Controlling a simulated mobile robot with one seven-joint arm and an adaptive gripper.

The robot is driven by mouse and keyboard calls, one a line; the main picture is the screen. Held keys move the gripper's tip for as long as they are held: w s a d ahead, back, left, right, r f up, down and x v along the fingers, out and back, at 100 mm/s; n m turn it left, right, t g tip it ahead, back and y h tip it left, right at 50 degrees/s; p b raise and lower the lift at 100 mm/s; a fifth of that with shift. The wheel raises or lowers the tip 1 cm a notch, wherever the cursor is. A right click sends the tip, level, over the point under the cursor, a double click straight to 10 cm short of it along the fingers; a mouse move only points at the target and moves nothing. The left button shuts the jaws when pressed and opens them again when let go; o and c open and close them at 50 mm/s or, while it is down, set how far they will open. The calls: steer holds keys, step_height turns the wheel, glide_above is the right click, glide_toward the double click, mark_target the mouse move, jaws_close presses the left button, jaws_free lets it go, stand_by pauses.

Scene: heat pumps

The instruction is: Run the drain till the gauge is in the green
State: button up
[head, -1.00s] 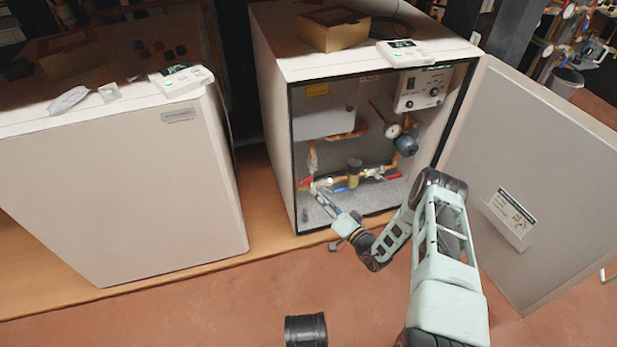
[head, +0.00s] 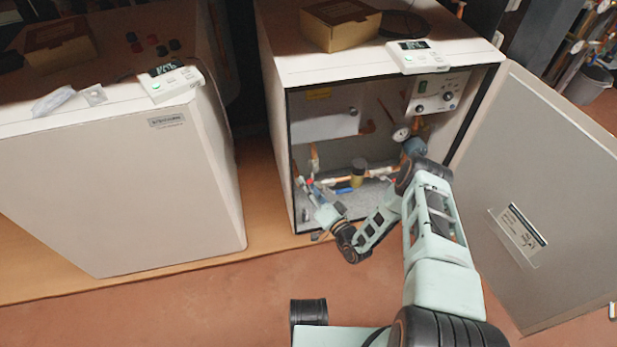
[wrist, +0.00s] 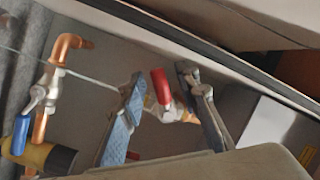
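The heat pump cabinet (head: 277,132) stands open, with pipes and valves inside. The round gauge (head: 401,134) is at its upper right; its needle and green band are too small to read. A red valve handle (head: 310,182) is low at the left, and it also shows in the wrist view (wrist: 162,88). I cannot tell for sure that it is the drain. My gripper (head: 313,191) reaches in at the lower left. In the wrist view my gripper (wrist: 162,76) is open, its fingers either side of the red handle with visible gaps.
A blue-handled valve (wrist: 21,135) and copper pipe (wrist: 60,55) lie left in the wrist view. The open door (head: 550,170) stands to the right. A cardboard box (head: 340,24) and a controller (head: 422,57) sit on top. A closed cabinet (head: 110,190) stands left.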

steer(key=shift+w+a, duration=0.25)
steer(key=shift+w, duration=0.1)
steer(key=shift+c, duration=0.4)
jaws_close()
